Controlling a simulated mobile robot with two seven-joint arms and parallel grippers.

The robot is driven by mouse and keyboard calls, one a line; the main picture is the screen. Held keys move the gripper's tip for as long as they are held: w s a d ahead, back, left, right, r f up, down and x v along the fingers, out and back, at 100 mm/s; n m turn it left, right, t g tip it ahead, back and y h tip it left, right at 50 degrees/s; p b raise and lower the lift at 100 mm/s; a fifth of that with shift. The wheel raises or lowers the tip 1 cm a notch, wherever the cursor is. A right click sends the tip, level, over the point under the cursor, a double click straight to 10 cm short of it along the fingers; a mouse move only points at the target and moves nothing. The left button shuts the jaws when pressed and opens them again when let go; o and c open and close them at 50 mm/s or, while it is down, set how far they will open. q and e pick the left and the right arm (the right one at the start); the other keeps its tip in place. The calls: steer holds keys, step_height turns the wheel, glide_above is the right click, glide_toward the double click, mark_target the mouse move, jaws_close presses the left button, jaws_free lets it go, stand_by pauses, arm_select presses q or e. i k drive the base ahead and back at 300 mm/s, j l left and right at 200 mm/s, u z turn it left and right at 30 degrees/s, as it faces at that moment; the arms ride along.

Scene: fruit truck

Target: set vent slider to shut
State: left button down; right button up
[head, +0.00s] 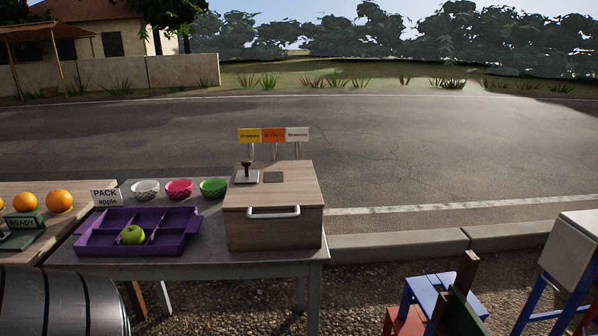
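A wooden box (273,225) with a white front handle (273,212) stands at the right end of the grey table. On its top, at the left, is a pale metal plate (245,179) with an upright black knob (247,168), which looks like the vent slider. Neither of my grippers is in view, and nothing touches the knob.
A purple tray (124,215) with a green apple (133,234) lies left of the box. Three small baskets (179,189) and a PACK apple sign (105,197) stand behind it. Three coloured tags (273,135) rise behind the box. Stools (430,291) stand at the lower right.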

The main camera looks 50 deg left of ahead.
mark_target(247, 176)
steer(key=u, duration=1.8)
